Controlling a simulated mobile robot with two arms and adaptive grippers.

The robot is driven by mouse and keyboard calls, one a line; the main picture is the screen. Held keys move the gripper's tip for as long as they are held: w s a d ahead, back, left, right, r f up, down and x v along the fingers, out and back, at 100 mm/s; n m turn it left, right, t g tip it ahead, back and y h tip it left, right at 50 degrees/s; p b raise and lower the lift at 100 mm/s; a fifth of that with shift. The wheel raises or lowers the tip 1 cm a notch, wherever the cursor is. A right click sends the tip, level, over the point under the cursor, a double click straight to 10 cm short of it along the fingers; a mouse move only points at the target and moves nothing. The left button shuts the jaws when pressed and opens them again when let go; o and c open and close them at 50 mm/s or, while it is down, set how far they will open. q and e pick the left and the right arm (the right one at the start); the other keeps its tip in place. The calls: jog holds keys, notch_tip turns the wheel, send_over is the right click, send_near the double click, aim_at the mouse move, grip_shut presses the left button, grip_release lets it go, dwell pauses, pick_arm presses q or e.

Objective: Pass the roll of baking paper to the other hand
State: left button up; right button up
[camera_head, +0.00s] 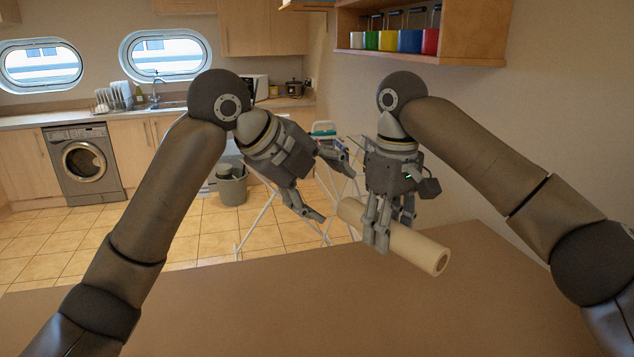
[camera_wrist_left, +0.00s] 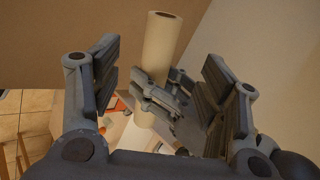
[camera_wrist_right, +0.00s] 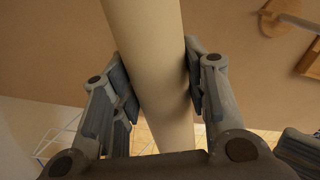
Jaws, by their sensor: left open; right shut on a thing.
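The roll of baking paper (camera_head: 409,245) is a cream cylinder with a dark core hole at its near end. My right gripper (camera_head: 377,235) is shut around its middle and holds it above the table's far edge. In the right wrist view the roll (camera_wrist_right: 152,70) passes between both fingers of my right gripper (camera_wrist_right: 160,90). My left gripper (camera_head: 330,188) is open and empty, to the left of the roll and apart from it. In the left wrist view the roll (camera_wrist_left: 158,50) shows beyond and between the open fingers of my left gripper (camera_wrist_left: 165,85), with my right gripper's fingers across it.
The bare brown table (camera_head: 300,310) fills the foreground and is clear. Behind it stand a white drying rack (camera_head: 262,225) and a grey bin (camera_head: 232,188). A wooden shelf (camera_head: 470,40) with coloured canisters hangs on the wall above my right arm.

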aim_at(350, 210)
pick_arm(q)
jog(key=x, duration=1)
jog(key=shift+w+d+f, duration=0.2)
jog(key=shift+f, duration=0.05)
jog(key=shift+c, duration=0.2)
jog(key=c, duration=1.2)
jog(key=shift+o, duration=0.2)
pick_arm(e)
jog(key=o, duration=1.2)
jog(key=shift+c, duration=0.2)
